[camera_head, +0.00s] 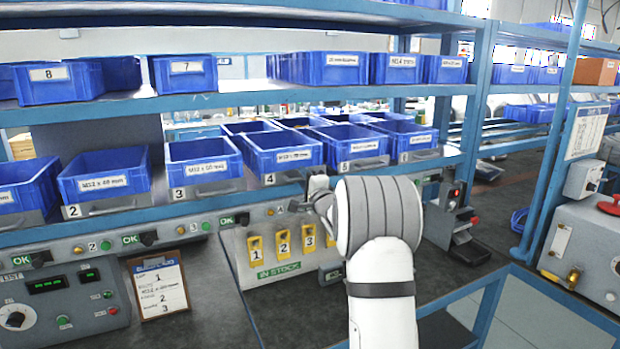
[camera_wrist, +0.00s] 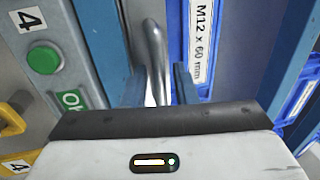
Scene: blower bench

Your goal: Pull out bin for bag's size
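A row of blue open bins stands on the middle shelf, with white size labels and numbered fronts. The number 4 bin (camera_head: 285,148) is near the middle, and its label in the wrist view (camera_wrist: 205,45) reads M12 x 60 mm. My gripper (camera_head: 318,190) is in front of the lower edge of this bin, partly hidden by my wrist. In the wrist view, my gripper's two blue fingers (camera_wrist: 158,88) stand apart on either side of a metal bar handle (camera_wrist: 154,50). I cannot tell whether they touch it. No bag is clearly visible.
The number 3 bin (camera_head: 203,160) and number 5 bin (camera_head: 349,141) flank it. Below are a panel with green buttons (camera_wrist: 44,58), yellow numbered holders (camera_head: 283,243) and a clipboard (camera_head: 158,287). More bins (camera_head: 335,68) fill the upper shelf. A blue post (camera_head: 478,100) stands right.

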